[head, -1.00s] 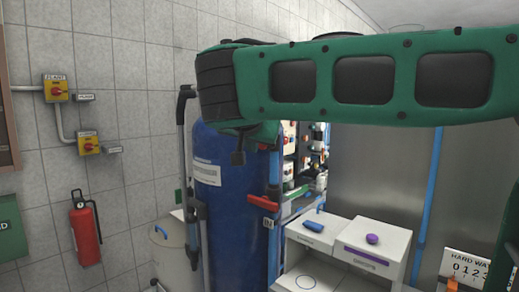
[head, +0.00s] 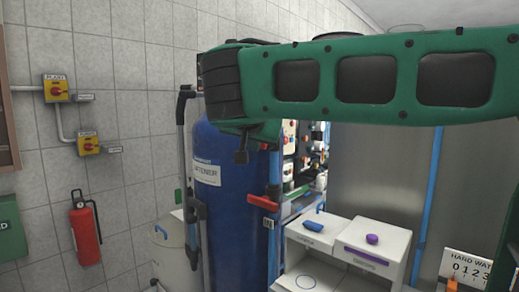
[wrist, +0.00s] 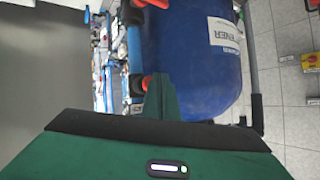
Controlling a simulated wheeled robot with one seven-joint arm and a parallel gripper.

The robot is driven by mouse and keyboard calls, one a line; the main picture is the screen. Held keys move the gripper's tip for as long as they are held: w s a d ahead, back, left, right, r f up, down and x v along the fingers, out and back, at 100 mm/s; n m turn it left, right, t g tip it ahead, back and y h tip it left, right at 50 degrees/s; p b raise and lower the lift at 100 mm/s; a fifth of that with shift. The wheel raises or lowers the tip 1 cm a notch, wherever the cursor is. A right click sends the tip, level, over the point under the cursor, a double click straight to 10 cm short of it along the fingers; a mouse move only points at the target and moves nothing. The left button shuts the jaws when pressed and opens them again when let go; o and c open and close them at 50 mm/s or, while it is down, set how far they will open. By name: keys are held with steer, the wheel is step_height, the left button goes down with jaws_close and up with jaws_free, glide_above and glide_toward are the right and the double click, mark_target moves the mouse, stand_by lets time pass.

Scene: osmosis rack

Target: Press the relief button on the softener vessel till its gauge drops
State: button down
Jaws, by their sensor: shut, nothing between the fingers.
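The softener vessel (head: 230,215) is a tall blue cylinder with a white label, standing left of centre in the head view. It also shows at the top of the wrist view (wrist: 190,60). My gripper (wrist: 158,88) is shut and empty, its green fingers pointing toward the vessel in the wrist view. I cannot tell whether it touches anything. In the head view my arm covers the vessel's top, and the fingers cannot be made out there. I cannot make out the relief button or the gauge in either view.
A blue pipe with a red lever (head: 263,202) runs up the vessel's right side. Grey piping (head: 187,150) stands on its left. A red extinguisher (head: 85,230) hangs on the tiled wall.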

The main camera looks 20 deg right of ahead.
steer(key=shift+w+d, duration=0.25)
steer(key=shift+d, duration=0.2)
stand_by(0.9)
steer(key=shift+a, duration=0.1)
stand_by(0.9)
steer(key=shift+s+a, duration=0.45)
steer(key=shift+a, duration=0.25)
steer(key=a, duration=0.1)
steer(key=s+a, duration=0.1)
steer(key=a, duration=0.1)
steer(key=s+a, duration=0.1)
steer(key=shift+s+a, duration=0.2)
steer(key=shift+s, duration=0.05)
stand_by(0.5)
